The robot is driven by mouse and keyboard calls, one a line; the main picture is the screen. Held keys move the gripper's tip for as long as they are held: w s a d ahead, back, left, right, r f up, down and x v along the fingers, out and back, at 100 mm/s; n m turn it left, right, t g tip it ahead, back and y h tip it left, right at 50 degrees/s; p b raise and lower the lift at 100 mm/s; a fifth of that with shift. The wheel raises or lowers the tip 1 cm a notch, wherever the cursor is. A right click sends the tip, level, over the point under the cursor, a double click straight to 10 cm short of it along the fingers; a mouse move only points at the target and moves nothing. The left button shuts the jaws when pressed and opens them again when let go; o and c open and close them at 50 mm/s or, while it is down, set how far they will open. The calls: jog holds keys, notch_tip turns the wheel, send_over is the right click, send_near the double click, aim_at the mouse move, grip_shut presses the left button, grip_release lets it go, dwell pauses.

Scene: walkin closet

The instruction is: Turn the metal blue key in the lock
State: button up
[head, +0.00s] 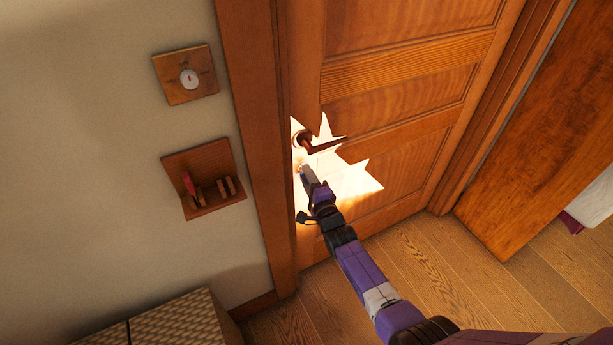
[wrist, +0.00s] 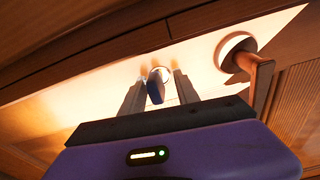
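The blue key (wrist: 155,90) sits in the round lock (wrist: 161,74) on the wooden door (head: 410,50), below the handle. In the wrist view the key's head lies between the two fingers of my gripper (wrist: 157,92). A gap shows on both sides of the key, so the gripper is open around it without visible contact. In the head view my gripper (head: 305,174) is close to the door under the handle. There the lock and key are too small and bright to make out clearly.
The brown door handle (head: 325,146) sticks out just above my gripper; it also shows at the right in the wrist view (wrist: 250,66). A wall shelf (head: 212,202) with small items and a dial plate (head: 186,84) are at left. A woven box (head: 180,325) stands below.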

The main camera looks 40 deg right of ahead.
jog(key=v, duration=0.7)
jog(key=shift+s+a, duration=0.15)
jog(key=shift+s, duration=0.2)
jog(key=s+a+r+n+y, duration=0.2)
jog(key=s+a+r+n, duration=0.4)
jog(key=s, duration=0.6)
jog(key=s+a+r+n+g+y, duration=0.1)
jog(key=s+a+r+n+y, duration=0.1)
jog(key=s+a+r+n, duration=0.4)
jog(key=s+a+r+n+y, duration=0.2)
jog(key=s+a+r+n, duration=0.4)
jog(key=s, duration=1.2)
jog(key=a+n, duration=0.4)
jog(key=n, duration=0.1)
jog(key=shift+s+a+r+g+y, duration=0.25)
jog(key=shift+s+g+y, duration=0.1)
jog(key=shift+g+y, duration=0.05)
